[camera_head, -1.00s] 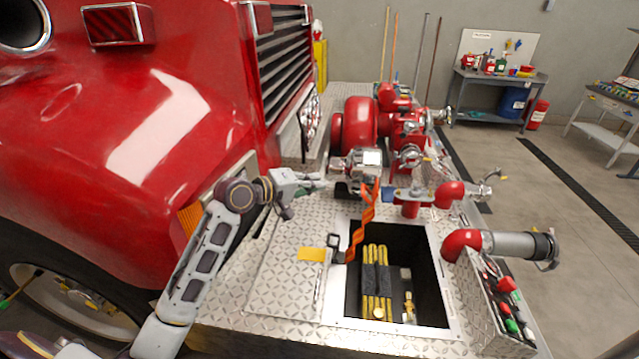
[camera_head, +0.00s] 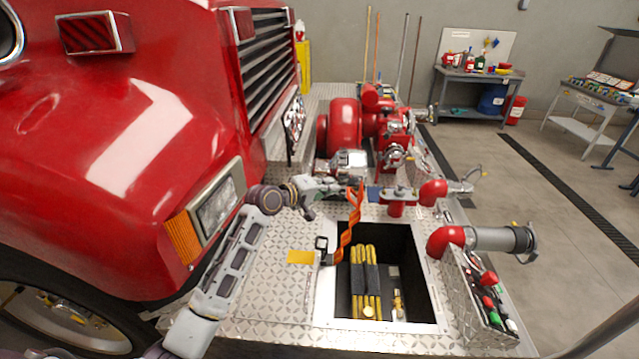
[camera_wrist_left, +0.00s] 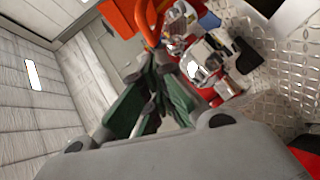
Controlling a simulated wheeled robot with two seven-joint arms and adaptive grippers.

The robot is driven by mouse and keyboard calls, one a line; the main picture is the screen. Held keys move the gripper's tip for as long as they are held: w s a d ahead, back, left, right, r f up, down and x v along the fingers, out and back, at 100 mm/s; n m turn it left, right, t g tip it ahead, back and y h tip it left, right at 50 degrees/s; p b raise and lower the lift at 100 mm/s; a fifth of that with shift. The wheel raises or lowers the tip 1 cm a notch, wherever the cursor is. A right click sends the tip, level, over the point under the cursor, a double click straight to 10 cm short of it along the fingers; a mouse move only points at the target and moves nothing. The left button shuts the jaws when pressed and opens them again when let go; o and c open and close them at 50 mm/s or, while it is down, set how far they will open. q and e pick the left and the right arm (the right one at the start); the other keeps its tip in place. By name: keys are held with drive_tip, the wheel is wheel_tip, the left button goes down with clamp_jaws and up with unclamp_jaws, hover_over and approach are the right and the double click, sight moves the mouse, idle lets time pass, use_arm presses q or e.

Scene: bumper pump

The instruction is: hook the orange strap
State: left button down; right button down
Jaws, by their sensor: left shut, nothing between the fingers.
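The orange strap (camera_head: 350,230) hangs twisted over the left edge of the open hatch. Its upper end is near the chrome fitting on the bumper, and its lower end meets a black buckle (camera_head: 321,243). My left gripper (camera_head: 353,187) is at the strap's upper end, fingers shut and empty. In the left wrist view, the fingers (camera_wrist_left: 155,88) point toward an orange loop of the strap (camera_wrist_left: 150,22), just beyond the tips. I cannot tell whether they touch it. My right gripper is not in view.
The open hatch (camera_head: 433,322) holds yellow hose bundled with black bands. The red pump (camera_head: 345,128) and its pipes stand behind it. The red truck body (camera_head: 130,130) borders the left. A yellow label (camera_head: 300,257) is on the tread plate.

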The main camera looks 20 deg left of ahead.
use_arm(q)
drive_tip(key=shift+w+d+f, duration=0.1)
drive_tip(key=shift+d+f, duration=0.1)
drive_tip(key=shift+d, duration=0.3)
drive_tip(key=shift+w+d+f, duration=0.1)
drive_tip(key=shift+d+f, duration=0.1)
drive_tip(key=shift+d, duration=0.3)
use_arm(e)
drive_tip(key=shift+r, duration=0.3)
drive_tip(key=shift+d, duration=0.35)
use_arm(q)
drive_tip(key=shift+w+d, duration=0.1)
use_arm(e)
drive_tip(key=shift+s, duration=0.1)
